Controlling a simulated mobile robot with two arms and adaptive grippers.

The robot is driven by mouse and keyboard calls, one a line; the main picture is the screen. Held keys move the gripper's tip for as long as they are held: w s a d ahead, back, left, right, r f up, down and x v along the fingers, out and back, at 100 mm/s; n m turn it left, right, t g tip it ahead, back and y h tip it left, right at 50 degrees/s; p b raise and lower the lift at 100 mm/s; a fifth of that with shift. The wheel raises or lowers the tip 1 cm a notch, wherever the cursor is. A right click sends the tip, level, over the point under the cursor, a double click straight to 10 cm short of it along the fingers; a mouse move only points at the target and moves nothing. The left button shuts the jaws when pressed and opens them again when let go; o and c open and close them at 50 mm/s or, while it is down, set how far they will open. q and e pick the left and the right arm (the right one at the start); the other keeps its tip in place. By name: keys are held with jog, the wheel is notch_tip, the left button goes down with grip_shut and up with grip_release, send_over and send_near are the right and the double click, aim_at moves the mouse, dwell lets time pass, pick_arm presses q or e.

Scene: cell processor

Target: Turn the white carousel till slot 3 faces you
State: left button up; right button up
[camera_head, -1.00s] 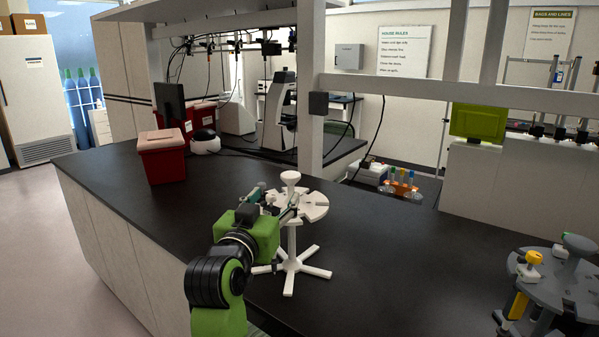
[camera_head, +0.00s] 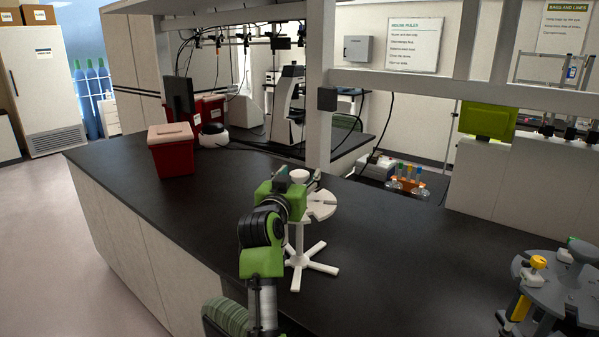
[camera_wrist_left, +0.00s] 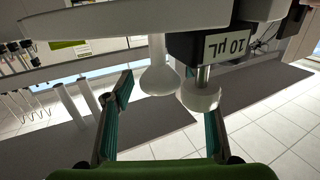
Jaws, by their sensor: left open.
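The white carousel (camera_head: 323,207) stands on the dark bench on a post with a star-shaped foot. Its round plate has slots and a knob (camera_head: 299,175) on top. My left gripper (camera_head: 298,183) is at the plate's near left side and covers part of it. In the left wrist view my open fingers (camera_wrist_left: 168,98) straddle a white knob-shaped part (camera_wrist_left: 158,79) and a round white end below a black block labelled 10 µL (camera_wrist_left: 222,46). I cannot tell whether they touch. No slot numbers are legible. My right gripper is not in view.
A grey carousel (camera_head: 562,297) with a yellow-topped pipette stands at the right. A red bin (camera_head: 171,155) is at the back left. A shelf post (camera_head: 319,110) rises behind the white carousel. The bench between the two carousels is clear.

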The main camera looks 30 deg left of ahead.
pick_arm(q)
jog(key=shift+w+a, duration=0.1)
jog(key=shift+w, duration=0.2)
jog(key=shift+c, duration=0.3)
grip_shut()
